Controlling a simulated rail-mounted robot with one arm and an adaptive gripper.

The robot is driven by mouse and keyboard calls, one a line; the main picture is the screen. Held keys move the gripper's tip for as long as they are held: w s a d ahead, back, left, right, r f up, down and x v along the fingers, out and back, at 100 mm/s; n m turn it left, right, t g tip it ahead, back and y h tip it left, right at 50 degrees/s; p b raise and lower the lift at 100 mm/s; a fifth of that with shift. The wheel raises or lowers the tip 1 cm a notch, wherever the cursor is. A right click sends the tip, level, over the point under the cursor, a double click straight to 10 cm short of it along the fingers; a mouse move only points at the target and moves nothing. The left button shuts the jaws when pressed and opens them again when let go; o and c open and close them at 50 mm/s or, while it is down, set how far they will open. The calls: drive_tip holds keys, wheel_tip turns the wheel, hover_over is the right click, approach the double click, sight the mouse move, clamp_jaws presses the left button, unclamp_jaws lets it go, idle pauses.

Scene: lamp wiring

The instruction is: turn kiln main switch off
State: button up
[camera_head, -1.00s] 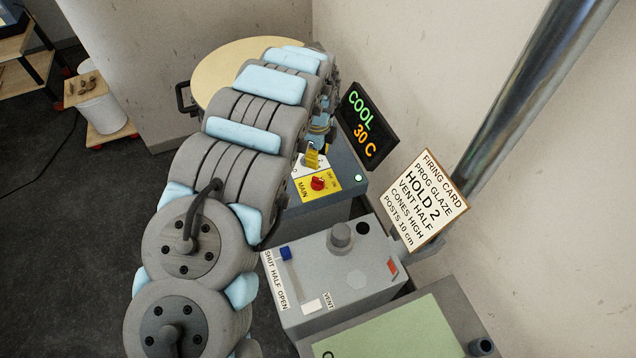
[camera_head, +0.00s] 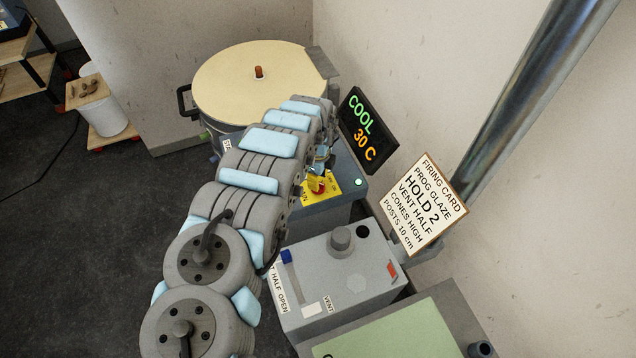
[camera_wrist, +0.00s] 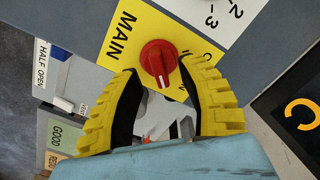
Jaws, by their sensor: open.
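The kiln main switch is a red rotary knob (camera_wrist: 159,57) on a yellow plate (camera_wrist: 128,31) marked MAIN. In the wrist view a pale mark shows on the knob's face. My gripper (camera_wrist: 170,75) is open, with its two yellow ribbed fingers just below and to either side of the knob; I cannot tell whether they touch it. In the head view the red knob (camera_head: 317,187) and yellow plate (camera_head: 322,195) are partly hidden behind my arm. The plate's position lettering is mostly covered by my right finger in the wrist view.
The round kiln (camera_head: 245,85) with its cream lid stands behind. A display (camera_head: 368,131) reads COOL 30 C. A grey vent box (camera_head: 335,265) with a blue slider sits in front, beside the firing card (camera_head: 424,204). A wall rises close on the right.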

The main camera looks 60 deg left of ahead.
drive_tip(key=shift+f, duration=1.4)
clamp_jaws()
